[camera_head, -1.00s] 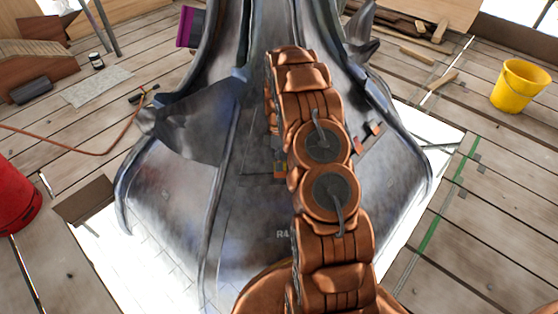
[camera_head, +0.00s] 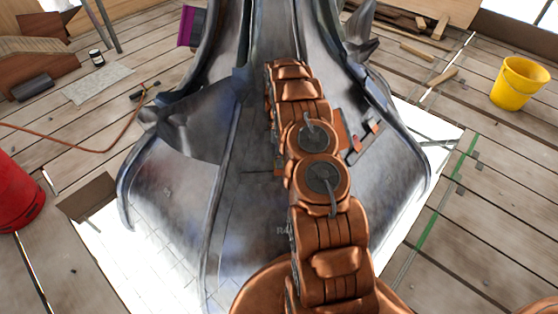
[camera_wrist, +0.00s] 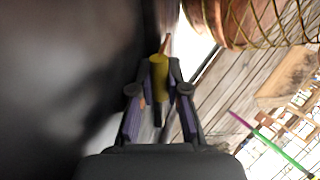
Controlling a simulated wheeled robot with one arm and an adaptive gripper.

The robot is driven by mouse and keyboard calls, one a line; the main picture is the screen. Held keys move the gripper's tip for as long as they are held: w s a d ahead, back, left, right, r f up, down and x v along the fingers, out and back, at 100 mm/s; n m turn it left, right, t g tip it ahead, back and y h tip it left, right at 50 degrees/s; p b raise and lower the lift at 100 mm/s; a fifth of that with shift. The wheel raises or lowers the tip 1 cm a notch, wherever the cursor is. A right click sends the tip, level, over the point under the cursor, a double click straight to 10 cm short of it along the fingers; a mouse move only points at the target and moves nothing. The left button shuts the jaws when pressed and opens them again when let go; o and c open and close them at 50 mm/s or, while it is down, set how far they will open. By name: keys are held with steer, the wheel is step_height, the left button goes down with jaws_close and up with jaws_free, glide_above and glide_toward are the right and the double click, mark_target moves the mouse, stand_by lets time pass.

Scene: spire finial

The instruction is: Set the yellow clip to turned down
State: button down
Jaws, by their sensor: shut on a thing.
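In the wrist view, the yellow clip (camera_wrist: 158,72) is a short yellow cylinder-like piece between the fingertips of my gripper (camera_wrist: 160,88). The gripper is shut on it. A thin orange-brown piece shows just beyond the clip. The dark spire surface (camera_wrist: 50,70) lies close on the left of the gripper. In the head view, the large grey metal spire (camera_head: 165,225) fills the middle. My copper arm reaches up in front of it and hides the gripper and the yellow clip. The exact angle of the clip is hard to tell.
Small orange and grey fittings (camera_head: 365,138) sit on the spire right of my arm. A purple piece (camera_head: 187,26) is at upper left. A yellow bucket (camera_head: 518,83) stands on the planks at right, a red container (camera_head: 18,190) at left. A hose (camera_head: 100,150) lies on the left planks.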

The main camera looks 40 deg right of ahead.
steer(key=c, duration=1.1)
jaws_free()
steer(key=shift+c, duration=0.2)
steer(key=shift+w, duration=0.1)
steer(key=shift+v, duration=3.9)
steer(key=shift+r, duration=0.15)
